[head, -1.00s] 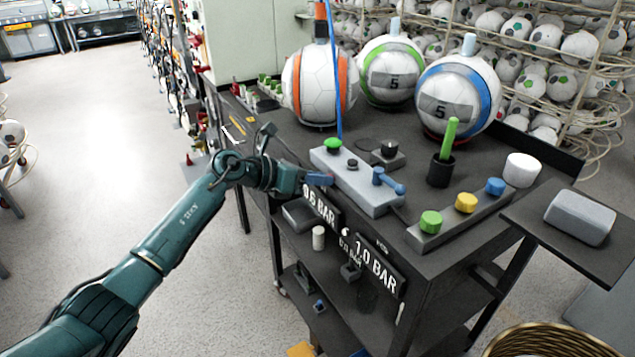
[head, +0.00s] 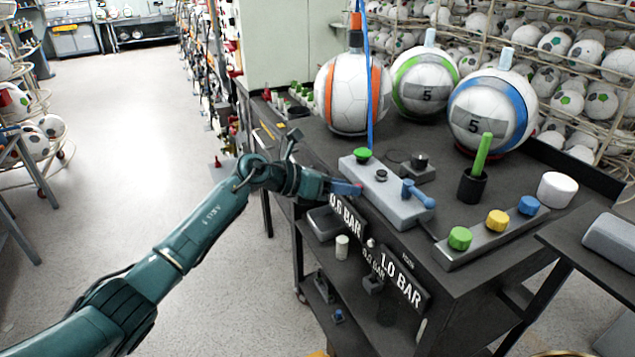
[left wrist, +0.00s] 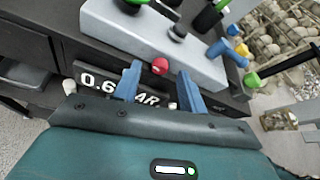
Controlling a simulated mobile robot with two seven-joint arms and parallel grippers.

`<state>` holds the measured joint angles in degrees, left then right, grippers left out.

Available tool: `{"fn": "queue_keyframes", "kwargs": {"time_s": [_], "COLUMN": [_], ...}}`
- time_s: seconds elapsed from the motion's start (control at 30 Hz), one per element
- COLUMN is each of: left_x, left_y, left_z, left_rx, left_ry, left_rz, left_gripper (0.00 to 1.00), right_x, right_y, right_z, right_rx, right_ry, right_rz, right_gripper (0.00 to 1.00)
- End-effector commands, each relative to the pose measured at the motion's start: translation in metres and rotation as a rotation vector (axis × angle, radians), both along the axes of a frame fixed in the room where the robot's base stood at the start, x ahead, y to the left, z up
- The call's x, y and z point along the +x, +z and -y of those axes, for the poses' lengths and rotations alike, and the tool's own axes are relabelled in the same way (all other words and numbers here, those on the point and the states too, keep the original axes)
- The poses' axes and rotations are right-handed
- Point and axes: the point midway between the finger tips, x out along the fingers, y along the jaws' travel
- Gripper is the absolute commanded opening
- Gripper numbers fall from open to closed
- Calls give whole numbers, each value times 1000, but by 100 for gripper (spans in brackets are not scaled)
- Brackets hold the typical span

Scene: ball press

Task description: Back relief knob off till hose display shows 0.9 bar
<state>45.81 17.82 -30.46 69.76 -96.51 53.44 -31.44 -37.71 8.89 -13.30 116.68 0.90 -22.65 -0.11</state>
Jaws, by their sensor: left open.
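A grey valve box (head: 405,203) lies along the cart's front edge, with a green button, a black knob and a blue lever on top. A small red knob (left wrist: 160,66) sticks out of its front face in the left wrist view. My left gripper (head: 352,188) is open at that face, its blue fingers on either side of the red knob; I cannot tell whether they touch it. One display (head: 347,216) below reads 0.6 BAR, partly covered by a finger in the left wrist view. A second display (head: 402,283) reads 1.0 BAR. My right gripper is out of view.
Balls with orange (head: 348,95), green (head: 426,84) and blue (head: 492,110) bands stand behind the box. A black cup with a green stick (head: 473,184) and a block with coloured knobs (head: 490,238) are to the right.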

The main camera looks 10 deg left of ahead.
Motion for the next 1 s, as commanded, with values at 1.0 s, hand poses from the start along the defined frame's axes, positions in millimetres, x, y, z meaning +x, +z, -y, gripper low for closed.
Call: {"fn": "queue_keyframes", "kwargs": {"time_s": [1.0], "left_x": [-54], "left_y": [44], "left_z": [-100], "left_rx": [2], "left_ry": [-1], "left_rz": [-1], "left_gripper": [41], "right_x": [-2], "right_y": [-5], "right_z": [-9], "right_rx": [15], "right_ry": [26], "right_rz": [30], "right_gripper": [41]}}
